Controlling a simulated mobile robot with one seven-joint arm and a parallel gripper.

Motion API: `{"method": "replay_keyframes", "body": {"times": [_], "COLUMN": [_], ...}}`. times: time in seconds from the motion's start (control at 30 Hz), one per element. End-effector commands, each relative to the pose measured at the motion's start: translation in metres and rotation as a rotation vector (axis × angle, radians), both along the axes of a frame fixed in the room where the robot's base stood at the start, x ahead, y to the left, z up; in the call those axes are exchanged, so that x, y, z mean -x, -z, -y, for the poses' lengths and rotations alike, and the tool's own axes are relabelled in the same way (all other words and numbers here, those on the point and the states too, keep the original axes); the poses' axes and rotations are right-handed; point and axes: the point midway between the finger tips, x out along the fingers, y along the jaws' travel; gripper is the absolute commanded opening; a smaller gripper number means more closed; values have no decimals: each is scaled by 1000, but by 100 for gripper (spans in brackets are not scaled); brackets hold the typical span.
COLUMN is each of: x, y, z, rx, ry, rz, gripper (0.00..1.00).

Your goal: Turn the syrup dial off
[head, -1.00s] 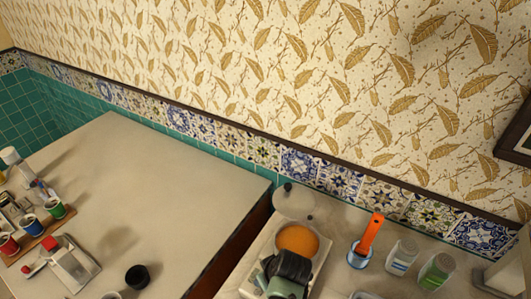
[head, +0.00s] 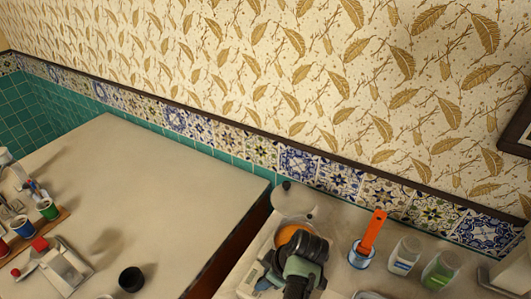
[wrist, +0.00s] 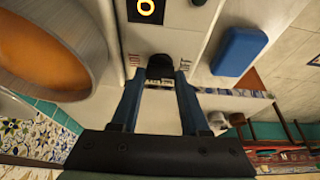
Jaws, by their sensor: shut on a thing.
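In the wrist view, my gripper (wrist: 160,84) has its two blue fingers on either side of a small black knob, the dial (wrist: 160,67), on the front of a white appliance. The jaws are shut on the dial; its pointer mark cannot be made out. An orange "0" shows on the small dark display (wrist: 147,8) above it. The large bowl with orange contents (wrist: 50,45) is at the left. In the head view, my dark and green wrist covers the dial and fingertips, and part of the orange bowl (head: 290,235) shows behind it.
A blue block-like object (wrist: 238,52) lies beside the appliance in the wrist view. In the head view, an orange-handled tool in a blue-and-white holder (head: 361,255) and two jars (head: 404,256) stand to the right. A black cup (head: 132,279) is on the left counter.

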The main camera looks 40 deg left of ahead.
Motion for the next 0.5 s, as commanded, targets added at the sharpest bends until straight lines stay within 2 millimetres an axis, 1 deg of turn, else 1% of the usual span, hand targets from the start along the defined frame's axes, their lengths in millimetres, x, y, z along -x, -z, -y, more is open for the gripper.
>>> {"method": "replay_keyframes", "body": {"times": [0.3,0.33,0.47,0.5], "x": [0,0,0,0], "y": [0,0,0,0], "z": [0,0,0,0], "rx": [2,2,1,1], "ry": [-4,-3,-3,-2], "rz": [1,1,1,1], "gripper": [0,48,72,75]}}
